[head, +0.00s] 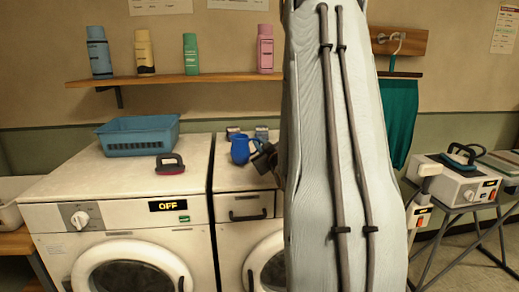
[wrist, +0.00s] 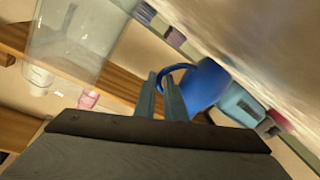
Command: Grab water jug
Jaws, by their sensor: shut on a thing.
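The blue water jug (head: 239,149) is on or just above the right white washing machine's top, near its back. I cannot tell if it touches the top. My gripper (head: 262,158) is at the jug's right side, and most of it is hidden in the head view. In the wrist view the two fingers (wrist: 166,95) are shut on the handle of the jug (wrist: 207,83), with part of the handle loop showing at the fingers. The jug's body is beside the fingers.
Small boxes (head: 262,132) stand behind the jug. A wooden shelf (head: 205,79) with several bottles runs above. A control box (head: 458,182) stands on a table at right.

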